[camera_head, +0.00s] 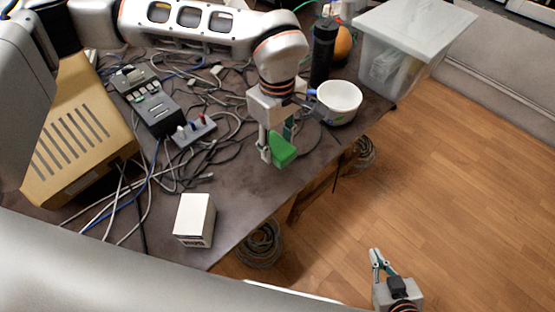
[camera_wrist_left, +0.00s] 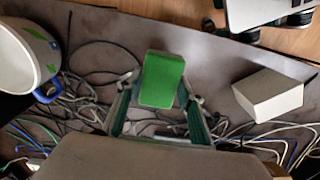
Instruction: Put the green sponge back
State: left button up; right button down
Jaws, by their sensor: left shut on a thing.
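The green sponge (camera_head: 283,149) is between the fingers of my left gripper (camera_head: 279,146), over the front part of the dark table. My left gripper is shut on it. In the left wrist view the sponge (camera_wrist_left: 162,80) sits between the two fingertips (camera_wrist_left: 160,95). I cannot tell exactly how high it is above the table. My right gripper (camera_head: 384,268) is over the wooden floor at the bottom right, away from the table. Its fingers look close together, but I cannot tell whether they are open or shut.
A white bowl-like cup (camera_head: 339,102) stands right of my left gripper. A white box (camera_head: 194,220) lies near the front edge. Tangled cables, a power strip (camera_head: 194,133), a tan vented case (camera_head: 78,130), a black bottle (camera_head: 322,52) and a clear bin (camera_head: 408,45) crowd the table (camera_head: 245,205).

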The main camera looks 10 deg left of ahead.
aim_at(277, 169)
pick_arm(q)
notch_tip(277, 169, down, 7)
jog(key=shift+r+b, duration=0.1)
jog(key=shift+b, duration=0.2)
jog(key=o, duration=1)
jog(key=shift+r, duration=0.1)
notch_tip(277, 169, up, 12)
jog(key=shift+f+p, duration=0.1)
jog(key=shift+p, duration=0.35)
